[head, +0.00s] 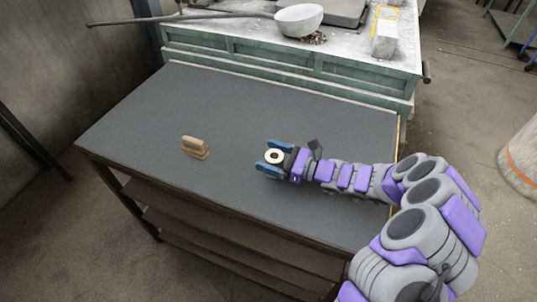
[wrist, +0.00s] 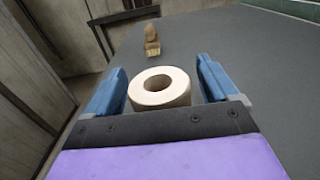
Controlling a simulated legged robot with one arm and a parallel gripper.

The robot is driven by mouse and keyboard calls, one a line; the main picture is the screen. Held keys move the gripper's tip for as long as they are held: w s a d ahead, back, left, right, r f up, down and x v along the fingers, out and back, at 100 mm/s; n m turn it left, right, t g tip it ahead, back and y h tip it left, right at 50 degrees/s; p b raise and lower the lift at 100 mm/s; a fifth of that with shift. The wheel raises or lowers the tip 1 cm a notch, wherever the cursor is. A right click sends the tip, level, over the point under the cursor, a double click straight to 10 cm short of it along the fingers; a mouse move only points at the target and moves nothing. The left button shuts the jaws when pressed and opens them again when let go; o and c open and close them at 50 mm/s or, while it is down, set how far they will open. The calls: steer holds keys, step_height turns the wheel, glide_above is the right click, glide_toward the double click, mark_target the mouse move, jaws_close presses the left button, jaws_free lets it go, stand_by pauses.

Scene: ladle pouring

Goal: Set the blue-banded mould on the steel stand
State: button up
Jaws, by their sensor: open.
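A cream, round, thick-walled piece with a hole in its top, likely the mould (head: 274,156), stands upright on the dark grey table. It also shows in the wrist view (wrist: 160,88); no blue band can be made out on it. My gripper (head: 266,155) is open and low over the table, with one blue finger on each side of the piece. In the wrist view, gaps show between the piece and both fingers (wrist: 160,70). I cannot pick out a steel stand for certain in either view.
A tan brush-like block (head: 195,146) stands left of my gripper. The table (head: 150,115) is otherwise clear. Behind it, a green bench (head: 340,66) carries a pale bowl (head: 299,20), a long rod (head: 170,18), a grey block (head: 384,40) and a yellow outline (head: 374,20).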

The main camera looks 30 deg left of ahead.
steer(key=d, duration=0.3)
steer(key=d+p, duration=0.1)
steer(key=d, duration=0.3)
steer(key=w+d+p, duration=0.1)
steer(key=d, duration=0.3)
steer(key=shift+w+d, duration=0.1)
steer(key=shift+s+r+n+g, duration=0.2)
steer(key=shift+r+n+g, duration=0.1)
steer(key=shift+r+g, duration=0.1)
steer(key=s+d+r+n+g+h, duration=0.2)
steer(key=s+r+n+h, duration=0.3)
steer(key=s, duration=0.4)
steer(key=s+d+r+n+g+h, duration=0.2)
steer(key=s+d+r+n+g, duration=0.1)
steer(key=s+r+n, duration=0.45)
steer(key=s+d+n+t+h, duration=0.2)
steer(key=s+d+h, duration=0.3)
steer(key=d, duration=0.7)
steer(key=s+d+n+t+h, duration=0.1)
steer(key=s+d+t+h, duration=0.2)
steer(key=s+d+h, duration=0.3)
steer(key=s+d, duration=0.3)
steer(key=d, duration=0.3)
steer(key=shift+f+n+t, duration=0.35)
steer(key=shift+t, duration=0.05)
steer(key=shift+a, duration=0.1)
